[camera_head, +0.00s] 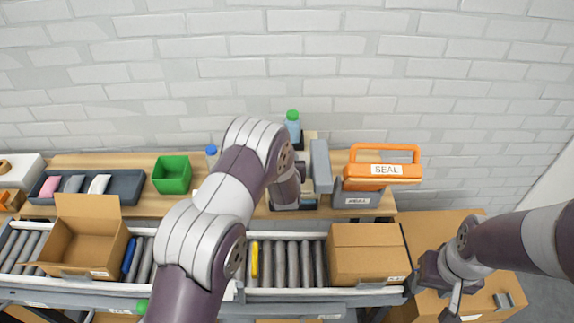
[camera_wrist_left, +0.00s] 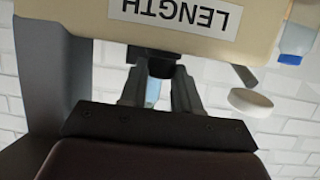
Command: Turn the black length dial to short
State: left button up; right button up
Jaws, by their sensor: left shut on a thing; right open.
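The beige LENGTH machine (camera_wrist_left: 100,20) fills the top of the left wrist view, its label upside down there. The black length dial (camera_wrist_left: 158,62) sits just below the label's panel. My left gripper (camera_wrist_left: 158,82) is shut on the dial, one finger on each side. The dial's pointer and setting cannot be read. In the head view my left arm hides the dial and most of the machine; a grey upright part (camera_head: 321,165) shows. My right gripper (camera_head: 452,298) is open and empty over the brown surface at the lower right.
An orange SEAL device (camera_head: 384,153) stands right of the machine on the wooden bench. A green bin (camera_head: 172,175) and a dark tray (camera_head: 122,186) are to the left. A roller conveyor (camera_head: 292,264) in front carries an open carton (camera_head: 84,243) and a closed carton (camera_head: 366,258).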

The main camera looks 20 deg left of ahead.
pick_arm(q)
jog(key=shift+n+y, duration=0.4)
jog(key=shift+y, duration=0.1)
jog(key=o, duration=1)
jog(key=shift+o, duration=0.2)
jog(key=shift+d, duration=0.1)
jog(key=shift+s+d+r, duration=0.1)
jog(key=shift+s, duration=0.2)
jog(key=b+v, duration=0.3)
jog(key=v, duration=0.9)
jog(key=shift+r, duration=0.25)
jog(key=shift+g, duration=0.3)
